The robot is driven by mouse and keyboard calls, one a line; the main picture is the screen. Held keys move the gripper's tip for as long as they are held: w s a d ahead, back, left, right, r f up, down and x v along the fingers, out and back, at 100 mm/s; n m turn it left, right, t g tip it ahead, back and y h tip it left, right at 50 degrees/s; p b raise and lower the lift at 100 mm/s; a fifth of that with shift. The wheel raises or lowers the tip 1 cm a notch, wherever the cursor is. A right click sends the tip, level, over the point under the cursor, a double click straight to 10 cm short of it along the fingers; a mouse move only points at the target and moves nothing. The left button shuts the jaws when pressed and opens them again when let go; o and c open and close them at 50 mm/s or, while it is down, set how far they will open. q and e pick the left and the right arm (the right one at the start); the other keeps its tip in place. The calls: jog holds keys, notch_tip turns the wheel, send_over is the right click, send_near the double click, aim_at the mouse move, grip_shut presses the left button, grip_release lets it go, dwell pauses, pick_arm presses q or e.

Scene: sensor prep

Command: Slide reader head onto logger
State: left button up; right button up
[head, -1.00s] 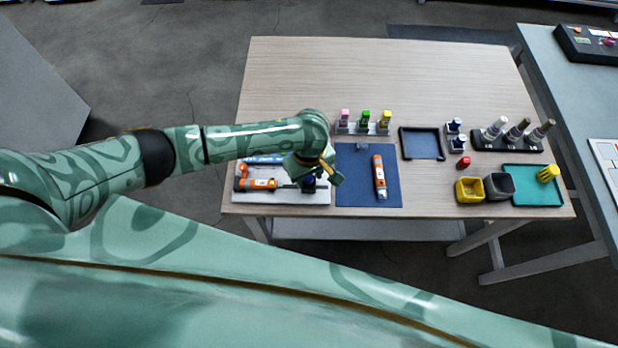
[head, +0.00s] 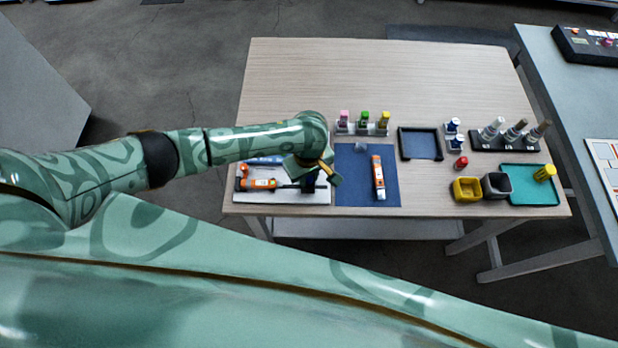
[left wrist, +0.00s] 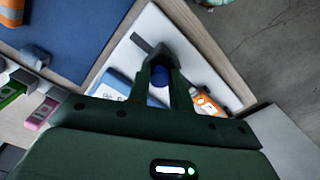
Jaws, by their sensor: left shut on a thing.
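My left gripper (head: 313,180) is over the right part of a white tray (head: 290,198) at the table's front left. It is shut on a dark blue, rounded thing (left wrist: 158,74), seen between its fingers in the left wrist view. Most of this thing is hidden, so I cannot tell whether it is the reader head. An orange device (head: 256,183) and a blue one (head: 264,160) lie on the tray. An orange-and-white stick-shaped device (head: 378,175), possibly the logger, lies on the blue mat (head: 352,190). A small grey-blue block (head: 360,147) is at the mat's back edge.
A rack (head: 354,130) with pink, green and yellow pieces stands behind the mat. A dark-framed tray (head: 405,153), bottles, yellow (head: 466,190) and grey (head: 497,187) bins and a teal tray (head: 524,197) are to the right. The table's back is clear.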

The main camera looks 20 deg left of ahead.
pick_arm(q)
jog(key=shift+a, duration=0.2)
jog(key=shift+s+a+p, duration=0.15)
jog(key=shift+a+p, duration=0.35)
jog(key=shift+s+a, duration=0.1)
jog(key=shift+a, duration=0.1)
jog(key=shift+s+a+p, duration=0.3)
jog(key=shift+a+p, duration=0.5)
jog(key=shift+a, duration=0.25)
jog(key=shift+s+a+p, duration=0.25)
jog(key=shift+a+p, duration=0.5)
jog(key=shift+a, duration=0.3)
jog(key=shift+p, duration=0.45)
jog(key=o, duration=0.7)
